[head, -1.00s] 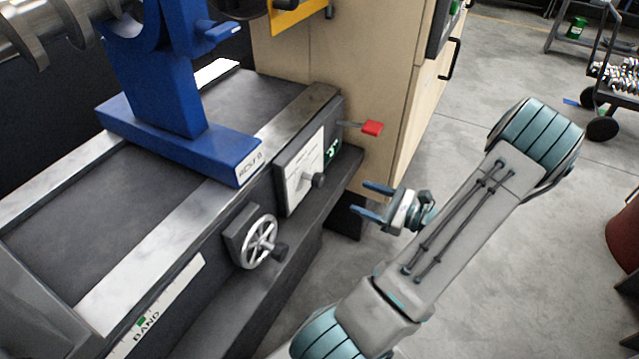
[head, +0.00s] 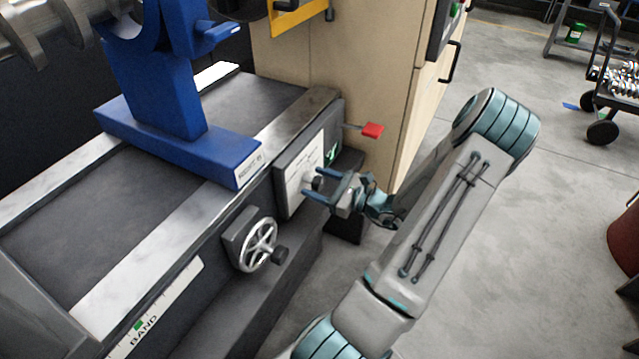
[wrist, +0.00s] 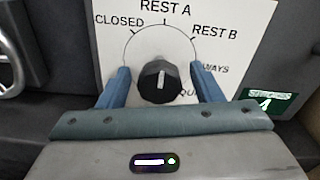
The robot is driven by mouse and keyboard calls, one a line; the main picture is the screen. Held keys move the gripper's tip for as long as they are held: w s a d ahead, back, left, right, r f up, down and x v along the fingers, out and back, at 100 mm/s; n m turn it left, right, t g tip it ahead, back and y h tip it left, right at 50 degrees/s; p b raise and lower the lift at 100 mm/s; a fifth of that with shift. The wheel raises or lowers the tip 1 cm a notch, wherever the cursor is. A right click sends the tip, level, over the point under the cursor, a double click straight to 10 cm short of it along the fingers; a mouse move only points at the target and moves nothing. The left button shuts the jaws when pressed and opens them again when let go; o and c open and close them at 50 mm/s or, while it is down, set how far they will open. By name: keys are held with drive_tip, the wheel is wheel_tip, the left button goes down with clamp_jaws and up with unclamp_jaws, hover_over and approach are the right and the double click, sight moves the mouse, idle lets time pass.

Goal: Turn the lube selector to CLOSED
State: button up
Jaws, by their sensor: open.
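The lube selector is a round black knob (wrist: 157,84) on a white dial plate (wrist: 112,62) in the wrist view. Its pale pointer mark points up, roughly at REST A. CLOSED is printed at the upper left, REST B at the upper right; the lower labels are partly hidden. My gripper (wrist: 160,68) is open, with one blue finger on each side of the knob and a visible gap to it on both sides. In the head view my gripper (head: 312,183) is at the plate (head: 292,187), and its fingers partly hide the knob.
A spoked handwheel (head: 258,246) sticks out left of the dial. A red-tipped lever (head: 372,130) projects to the right above it. A blue stand (head: 185,150) sits on the machine bed, and a wooden cabinet (head: 365,80) stands behind.

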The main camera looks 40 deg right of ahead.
drive_tip(key=c, duration=1)
drive_tip(key=n+b, duration=0.3)
drive_tip(key=n, duration=0.2)
drive_tip(key=shift+f, duration=0.2)
drive_tip(key=shift+r+n+b, duration=0.1)
drive_tip(key=shift+n+b, duration=1.4)
drive_tip(key=shift+n, duration=0.6)
drive_tip(key=o, duration=1)
